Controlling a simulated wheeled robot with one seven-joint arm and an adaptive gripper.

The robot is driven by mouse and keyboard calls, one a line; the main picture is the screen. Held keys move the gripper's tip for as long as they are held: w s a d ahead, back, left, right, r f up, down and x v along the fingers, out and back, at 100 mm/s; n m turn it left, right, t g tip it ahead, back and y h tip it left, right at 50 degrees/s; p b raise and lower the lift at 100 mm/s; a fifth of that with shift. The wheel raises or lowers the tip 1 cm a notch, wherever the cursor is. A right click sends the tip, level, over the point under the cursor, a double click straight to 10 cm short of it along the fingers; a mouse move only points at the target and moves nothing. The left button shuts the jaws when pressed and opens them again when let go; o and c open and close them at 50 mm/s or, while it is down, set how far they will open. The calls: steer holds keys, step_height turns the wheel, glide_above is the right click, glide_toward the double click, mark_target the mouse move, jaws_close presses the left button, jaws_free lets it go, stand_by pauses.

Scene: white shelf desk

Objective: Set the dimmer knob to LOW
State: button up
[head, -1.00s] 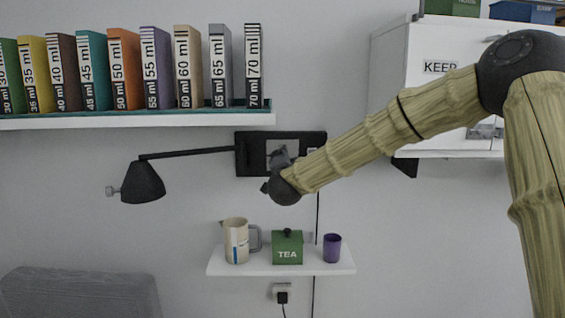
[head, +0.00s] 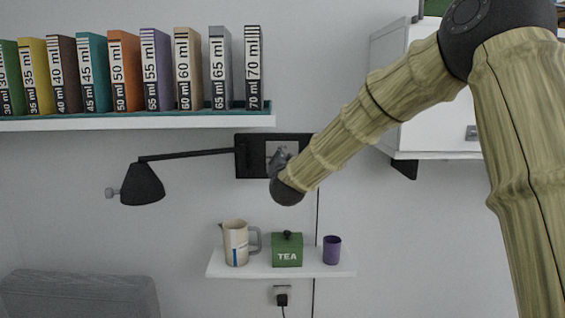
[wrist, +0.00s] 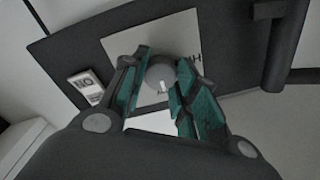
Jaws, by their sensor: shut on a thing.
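The dimmer knob (wrist: 161,75) is a round grey knob with a white mark, on a pale square plate (wrist: 120,45) set in the dark wall panel. In the wrist view my gripper (wrist: 161,82) has its teal-padded fingers on either side of the knob, shut on it. The letters on the plate are mostly covered; an "H" shows at right. In the head view the dark panel (head: 248,156) is on the wall, and my arm hides the knob.
A black lamp (head: 143,184) hangs from an arm left of the panel. A shelf (head: 225,272) below holds a jug (head: 235,243), a green TEA box (head: 287,252) and a purple cup (head: 332,250). A white cabinet (head: 425,140) stands right.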

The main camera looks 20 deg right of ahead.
steer(key=shift+f, duration=0.15)
steer(key=o, duration=1)
steer(key=shift+s, duration=0.1)
steer(key=v, duration=1.1)
steer(key=shift+s+a, duration=0.1)
steer(key=shift+s, duration=0.3)
